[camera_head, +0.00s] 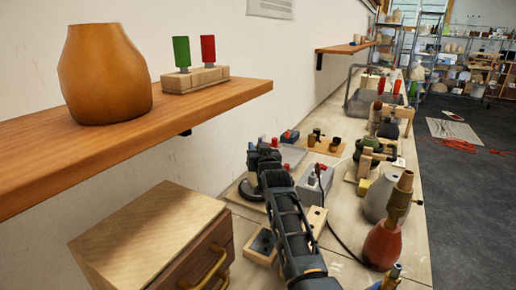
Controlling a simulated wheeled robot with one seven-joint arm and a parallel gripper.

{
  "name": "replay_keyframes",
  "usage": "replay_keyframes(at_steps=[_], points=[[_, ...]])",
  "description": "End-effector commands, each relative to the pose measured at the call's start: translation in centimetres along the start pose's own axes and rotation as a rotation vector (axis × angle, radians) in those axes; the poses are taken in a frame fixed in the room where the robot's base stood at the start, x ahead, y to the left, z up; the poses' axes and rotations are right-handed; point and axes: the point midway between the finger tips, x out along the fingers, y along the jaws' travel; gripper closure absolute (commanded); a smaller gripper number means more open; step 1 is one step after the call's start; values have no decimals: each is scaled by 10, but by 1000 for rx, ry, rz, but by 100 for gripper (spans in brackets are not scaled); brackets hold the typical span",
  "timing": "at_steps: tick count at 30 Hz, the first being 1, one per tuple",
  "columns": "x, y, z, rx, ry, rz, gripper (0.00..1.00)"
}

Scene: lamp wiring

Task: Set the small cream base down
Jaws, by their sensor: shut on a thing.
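My arm reaches away from the lower middle over the workbench. My gripper (264,162) is at its far end, low over the back of the bench near the wall. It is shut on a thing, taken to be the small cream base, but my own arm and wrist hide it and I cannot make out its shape. I cannot tell how far the held thing is above the bench top.
A wooden drawer unit (150,235) stands left of my arm, under a shelf (220,92) with an orange vase body (104,75). Pale wooden blocks (262,247) lie beside my arm. A grey base (377,204) and a red base (382,246) stand at right. The bench is crowded.

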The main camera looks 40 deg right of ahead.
Motion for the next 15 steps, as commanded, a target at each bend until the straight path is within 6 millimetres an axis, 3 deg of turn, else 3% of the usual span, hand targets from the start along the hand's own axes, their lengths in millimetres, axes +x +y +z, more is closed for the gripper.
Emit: replay_keyframes(at_steps=[12,13,15], points=[[0,1,4,1,6,0,100],[0,1,6,0,1,1,66],[0,1,5,0,1,0,59]])
